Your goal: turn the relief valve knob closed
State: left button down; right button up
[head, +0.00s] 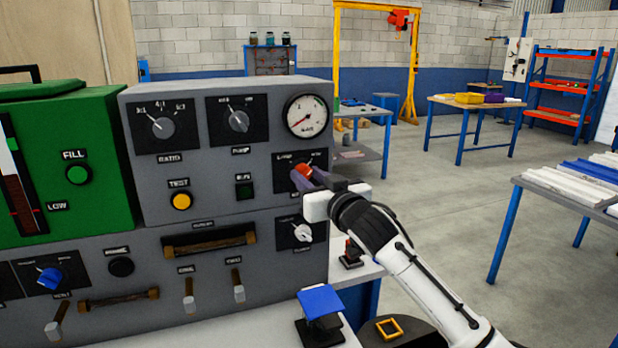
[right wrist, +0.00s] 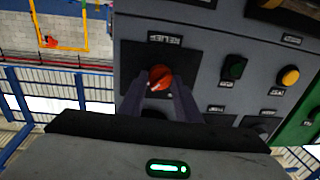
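The relief valve knob (head: 302,176) is red-orange, on a black plate on the right of the grey panel, below the round gauge. In the right wrist view the knob (right wrist: 160,76) shows below its upside-down RELIEF label, with a pale mark at its lower left. My right gripper (head: 311,180) reaches the panel from the right. Its two dark fingers stand on either side of the knob and look shut on it, with no clear gap. In the head view the fingers partly hide the knob and its plate. My left gripper is not in view.
A gauge (head: 306,116) sits above the knob and a pale knob (head: 302,232) below it. A green button (head: 244,191) and yellow TEST button (head: 181,201) are to the left. A blue-topped pedestal (head: 320,304) stands in front. Open floor and worktables lie to the right.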

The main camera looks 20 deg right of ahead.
jog(key=c, duration=0.4)
jog(key=shift+r+n+p, duration=0.1)
jog(key=shift+n+p, duration=0.65)
jog(key=shift+n, duration=0.25)
jog(key=n, duration=0.2)
jog(key=shift+n, duration=0.3)
jog(key=n, duration=0.6)
jog(key=shift+a+g+h, duration=0.1)
jog(key=shift+g+h, duration=0.2)
jog(key=shift+h, duration=0.1)
jog(key=n, duration=0.6)
jog(key=shift+a+h, duration=0.1)
jog(key=shift+h, duration=0.3)
jog(key=shift+n, duration=0.3)
